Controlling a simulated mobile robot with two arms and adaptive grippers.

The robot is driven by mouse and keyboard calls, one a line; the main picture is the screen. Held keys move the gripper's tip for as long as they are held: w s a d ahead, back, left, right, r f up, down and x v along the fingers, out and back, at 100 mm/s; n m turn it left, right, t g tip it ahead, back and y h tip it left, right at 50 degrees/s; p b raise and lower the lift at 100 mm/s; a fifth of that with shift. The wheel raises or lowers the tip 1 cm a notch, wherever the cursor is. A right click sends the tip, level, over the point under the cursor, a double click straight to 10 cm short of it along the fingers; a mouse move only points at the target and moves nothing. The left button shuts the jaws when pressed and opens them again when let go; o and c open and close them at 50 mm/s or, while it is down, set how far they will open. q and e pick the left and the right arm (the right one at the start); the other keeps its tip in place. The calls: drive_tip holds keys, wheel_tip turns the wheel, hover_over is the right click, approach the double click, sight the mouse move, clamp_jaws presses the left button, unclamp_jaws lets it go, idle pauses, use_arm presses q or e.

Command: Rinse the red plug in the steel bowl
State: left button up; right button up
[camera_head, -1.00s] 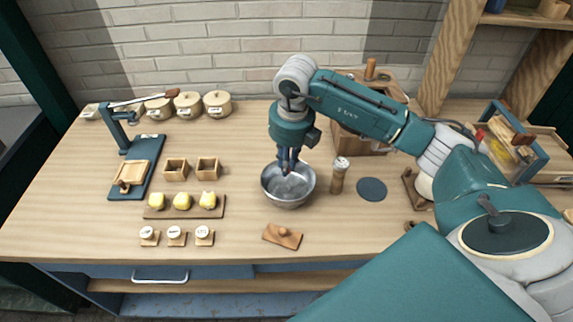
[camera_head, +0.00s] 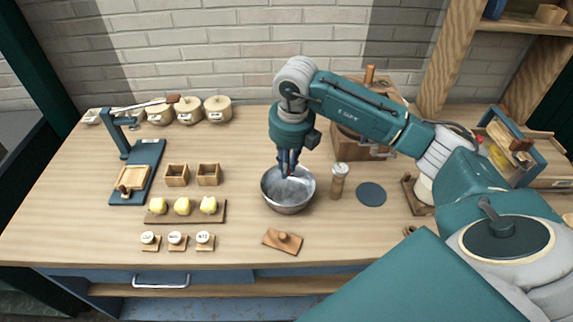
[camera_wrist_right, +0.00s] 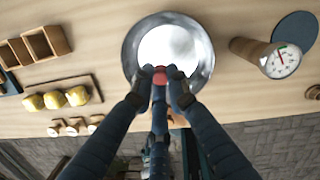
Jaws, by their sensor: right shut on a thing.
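The steel bowl (camera_head: 290,203) stands on the table right of the middle and holds something pale or shiny, perhaps water. My right gripper (camera_head: 287,173) points down over the bowl. In the right wrist view its fingertips (camera_wrist_right: 160,75) are closed on the red plug (camera_wrist_right: 160,77), which shows as a small red piece between them. The plug is over the near part of the bowl (camera_wrist_right: 133,50); I cannot tell whether it touches what is inside. In the head view the fingers mostly hide the plug. My left gripper is not in view.
A pepper-mill-like shaker (camera_head: 338,182) with a dial top stands close right of the bowl. A dark round mat (camera_head: 371,194) lies farther right. A wooden block with a knob (camera_head: 283,241) lies in front. A board with yellow lumps (camera_head: 158,219) lies left.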

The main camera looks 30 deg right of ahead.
drive_tip(key=shift+r+p, duration=1.2)
drive_tip(key=shift+r, duration=0.8)
